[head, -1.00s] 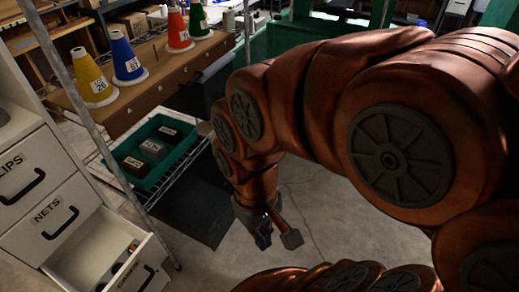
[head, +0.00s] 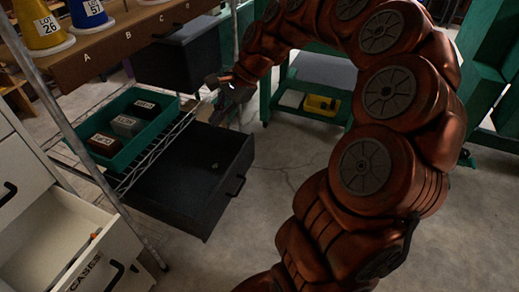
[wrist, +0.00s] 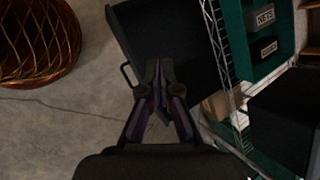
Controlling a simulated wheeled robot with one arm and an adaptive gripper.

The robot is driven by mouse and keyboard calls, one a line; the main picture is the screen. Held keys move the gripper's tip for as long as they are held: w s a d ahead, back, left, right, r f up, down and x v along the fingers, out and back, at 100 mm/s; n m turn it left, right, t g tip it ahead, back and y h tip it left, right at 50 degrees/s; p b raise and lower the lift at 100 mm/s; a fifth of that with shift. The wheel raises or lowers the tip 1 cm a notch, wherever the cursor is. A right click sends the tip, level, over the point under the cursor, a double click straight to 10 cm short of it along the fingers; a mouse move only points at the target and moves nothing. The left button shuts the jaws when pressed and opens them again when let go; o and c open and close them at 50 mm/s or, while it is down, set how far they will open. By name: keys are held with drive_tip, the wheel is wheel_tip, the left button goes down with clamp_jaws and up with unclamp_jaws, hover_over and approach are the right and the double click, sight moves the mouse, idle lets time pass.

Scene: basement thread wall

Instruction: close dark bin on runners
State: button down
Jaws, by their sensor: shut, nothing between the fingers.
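The dark bin (head: 205,205) stands pulled out from the lower wire shelf, with its open top and empty-looking inside showing. Its front handle (head: 236,187) faces right. In the wrist view the bin (wrist: 165,35) lies beyond my fingers, and its handle (wrist: 126,75) is just left of them. My gripper (head: 215,84) is beyond the bin's far side in the head view, higher than the rim. In the wrist view my gripper (wrist: 153,68) is shut and empty, and appears to overlap the bin's front end. I cannot tell whether it touches.
A green tray (head: 125,155) with several labelled boxes sits on the wire shelf, left of the bin. Another dark bin (head: 190,55) hangs above. An open white drawer (head: 55,240) juts out at lower left. A woven basket (wrist: 38,45) stands on the floor.

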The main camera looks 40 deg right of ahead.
drive_tip(key=w+d+f+m+t+b, duration=0.1)
drive_tip(key=w+d+f+m+b, duration=0.2)
drive_tip(key=d+f, duration=0.35)
drive_tip(key=w+d+f+m+t+b, duration=0.25)
drive_tip(key=d+f+m, duration=0.25)
drive_tip(key=d, duration=0.3)
drive_tip(key=m+t+h+b, duration=0.1)
drive_tip(key=m+b, duration=0.4)
drive_tip(key=m, duration=0.1)
approach(253, 138)
drive_tip(key=s+d+r, duration=0.2)
drive_tip(key=s+d, duration=0.1)
drive_tip(key=s, duration=0.3)
drive_tip(key=shift+m, duration=0.3)
drive_tip(key=b+x, duration=0.1)
drive_tip(key=x, duration=0.3)
drive_tip(key=w+r+b+x, duration=0.1)
drive_tip(key=b+x, duration=0.1)
drive_tip(key=x, duration=0.2)
drive_tip(key=b+x, duration=0.1)
drive_tip(key=x, duration=0.3)
drive_tip(key=shift+w+a+r, duration=0.1)
drive_tip(key=shift+w+r, duration=0.05)
drive_tip(key=shift+w, duration=0.15)
drive_tip(key=shift+w+a+r+b, duration=0.2)
drive_tip(key=shift+w+a+b, duration=0.05)
drive_tip(key=shift+w+b, duration=0.2)
